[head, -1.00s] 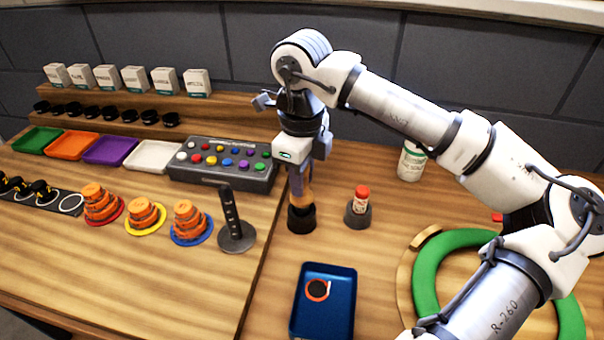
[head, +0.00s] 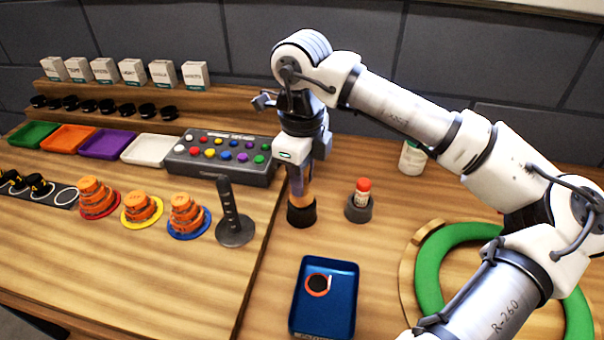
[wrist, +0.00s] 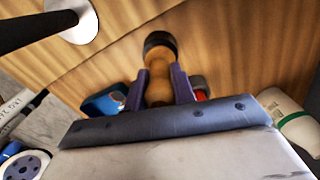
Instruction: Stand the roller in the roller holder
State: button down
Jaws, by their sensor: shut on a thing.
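The roller's wooden handle (wrist: 158,82) is upright between the two purple fingers of my gripper (wrist: 160,88) in the wrist view. In the head view my gripper (head: 301,185) points straight down and is shut on the roller (head: 301,201). The roller's lower end is inside or right at the mouth of the dark round roller holder (head: 301,216). The holder also shows in the wrist view (wrist: 160,40). How deep the roller sits is hidden.
A small red-capped bottle (head: 362,192) stands in a dark cup to the right. A blue tray (head: 344,300) with a small ring lies in front. A black upright post on a round base (head: 234,230) stands left. A green ring (head: 428,275) lies right.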

jog(key=shift+f+b, duration=0.4)
jog(key=shift+f, duration=0.1)
jog(key=c, duration=1.1)
grip_release()
